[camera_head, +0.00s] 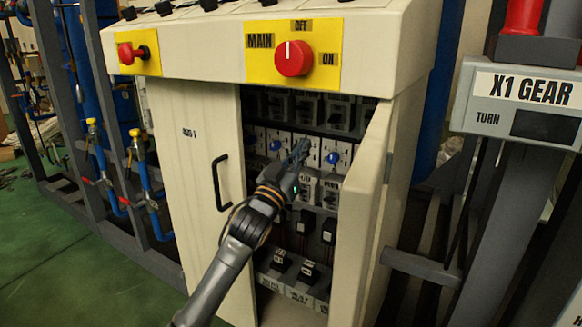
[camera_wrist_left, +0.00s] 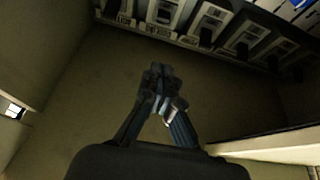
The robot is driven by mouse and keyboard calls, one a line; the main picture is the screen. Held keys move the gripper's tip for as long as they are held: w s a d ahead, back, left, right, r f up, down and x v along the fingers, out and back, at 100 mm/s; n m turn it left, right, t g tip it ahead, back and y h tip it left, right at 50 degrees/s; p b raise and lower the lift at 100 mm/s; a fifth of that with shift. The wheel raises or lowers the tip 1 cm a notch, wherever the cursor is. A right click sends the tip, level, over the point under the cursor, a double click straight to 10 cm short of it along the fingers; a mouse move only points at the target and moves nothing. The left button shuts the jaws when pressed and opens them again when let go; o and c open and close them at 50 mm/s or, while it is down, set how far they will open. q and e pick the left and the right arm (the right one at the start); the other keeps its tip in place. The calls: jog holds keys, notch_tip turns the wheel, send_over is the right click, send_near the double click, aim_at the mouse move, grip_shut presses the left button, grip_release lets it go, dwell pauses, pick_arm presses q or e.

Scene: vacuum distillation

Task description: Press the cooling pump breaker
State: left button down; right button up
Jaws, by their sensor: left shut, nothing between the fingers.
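The cabinet (camera_head: 188,225) stands open in the head view, with rows of breakers inside. My left gripper (camera_head: 301,148) reaches through the opening to the middle breaker row. It is shut and empty, its tips in front of the white breakers; I cannot tell whether they touch one. A blue knob (camera_head: 333,158) shows just right of the tips and another blue knob (camera_head: 276,145) to their left. In the left wrist view the closed fingers (camera_wrist_left: 160,75) point into the dim cabinet, with a breaker row (camera_wrist_left: 200,30) above them. Which breaker is the cooling pump's cannot be read. My right gripper is not seen.
The cabinet door (camera_head: 362,210) stands open to the right of my arm. The left panel with its black handle (camera_head: 220,183) borders the opening. The red main switch (camera_head: 292,58) is above. A lower row of black breakers (camera_head: 295,270) lies below my arm.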

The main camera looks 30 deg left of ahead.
pick_arm(q)
jog(key=v, duration=0.5)
jog(key=shift+s+f, duration=0.2)
jog(key=shift+f, duration=0.25)
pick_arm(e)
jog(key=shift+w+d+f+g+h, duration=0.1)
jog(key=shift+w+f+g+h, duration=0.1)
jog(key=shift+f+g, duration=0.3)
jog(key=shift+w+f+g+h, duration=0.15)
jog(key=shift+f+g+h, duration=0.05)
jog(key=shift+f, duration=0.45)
